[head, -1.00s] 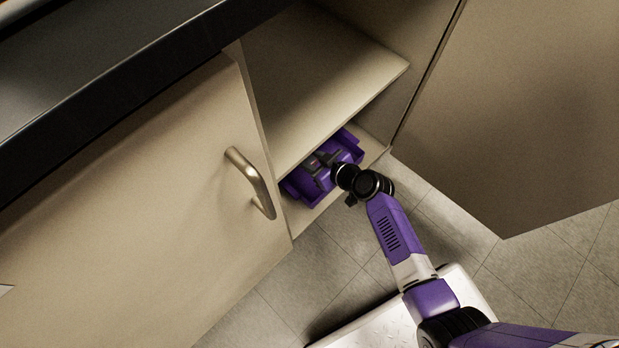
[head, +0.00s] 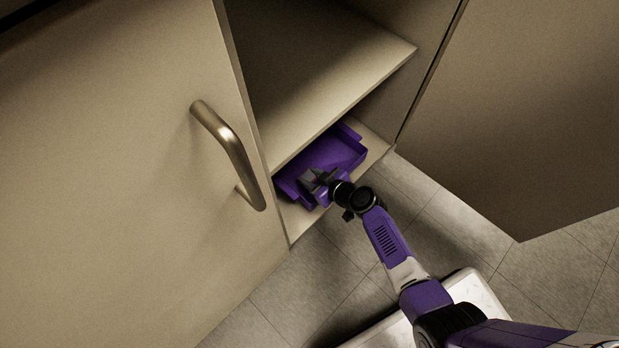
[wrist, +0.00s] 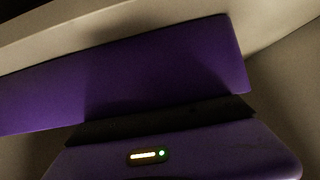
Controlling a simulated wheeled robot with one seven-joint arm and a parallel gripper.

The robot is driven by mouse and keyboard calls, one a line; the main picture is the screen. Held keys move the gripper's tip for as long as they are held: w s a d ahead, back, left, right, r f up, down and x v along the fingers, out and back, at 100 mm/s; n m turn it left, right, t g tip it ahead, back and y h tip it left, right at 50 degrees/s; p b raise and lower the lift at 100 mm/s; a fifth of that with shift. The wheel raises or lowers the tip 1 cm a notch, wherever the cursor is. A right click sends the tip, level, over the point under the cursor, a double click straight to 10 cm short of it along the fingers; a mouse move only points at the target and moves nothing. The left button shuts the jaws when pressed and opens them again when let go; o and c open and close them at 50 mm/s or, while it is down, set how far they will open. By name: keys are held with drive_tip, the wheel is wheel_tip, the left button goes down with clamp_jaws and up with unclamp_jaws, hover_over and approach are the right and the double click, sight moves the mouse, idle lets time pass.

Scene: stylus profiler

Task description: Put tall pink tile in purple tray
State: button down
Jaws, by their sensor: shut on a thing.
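The purple tray (head: 340,152) sits on the cabinet's low floor, under a shelf. A flat purple surface, likely part of the tray, fills the upper middle of the wrist view (wrist: 150,80). My gripper (head: 308,180) is at the tray's near left part, over or at its front edge; I cannot tell if it touches. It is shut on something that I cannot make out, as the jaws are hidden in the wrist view. No pink tile shows in either current view.
A shelf (head: 320,70) lies close above the tray. A closed door with a metal handle (head: 232,150) is on the left. An open door panel (head: 520,110) stands on the right.

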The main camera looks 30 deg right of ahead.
drive_tip(key=c, duration=1)
unclamp_jaws()
drive_tip(key=shift+f, duration=0.1)
drive_tip(key=shift+o, duration=0.2)
drive_tip(key=shift+s+r, duration=0.15)
drive_tip(key=shift+r, duration=0.15)
drive_tip(key=p+v, duration=0.4)
drive_tip(key=v, duration=0.6)
drive_tip(key=shift+s+d+r, duration=0.1)
drive_tip(key=shift+r, duration=0.05)
drive_tip(key=shift+s+d+r+p, duration=0.2)
drive_tip(key=shift+s+r+p, duration=0.1)
drive_tip(key=shift+s, duration=0.25)
